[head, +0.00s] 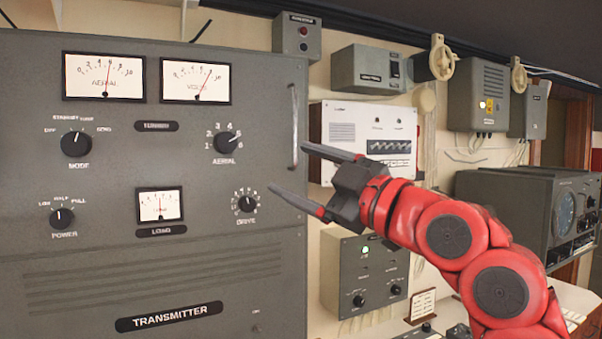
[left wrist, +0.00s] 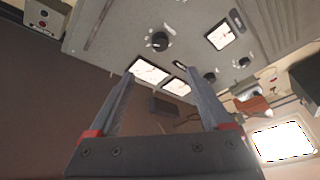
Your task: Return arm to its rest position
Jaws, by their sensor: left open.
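My left gripper (head: 286,167) is open and empty, on a red arm that reaches in from the lower right of the head view. Its two dark fingers point left toward the front of the grey transmitter cabinet (head: 110,255), near its right edge, between the aerial knob (head: 226,142) and the drive knob (head: 246,203). I cannot tell how large the gap to the panel is. In the left wrist view the open fingers of my left gripper (left wrist: 160,75) stand apart with nothing between them, and the panel with its meters shows beyond. My right gripper is not in view.
A vertical handle (head: 294,125) stands out at the cabinet's right edge. A white panel box (head: 340,130) and a grey box with a green light (head: 366,285) are behind the arm. A radar-like console (head: 535,205) stands at the right.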

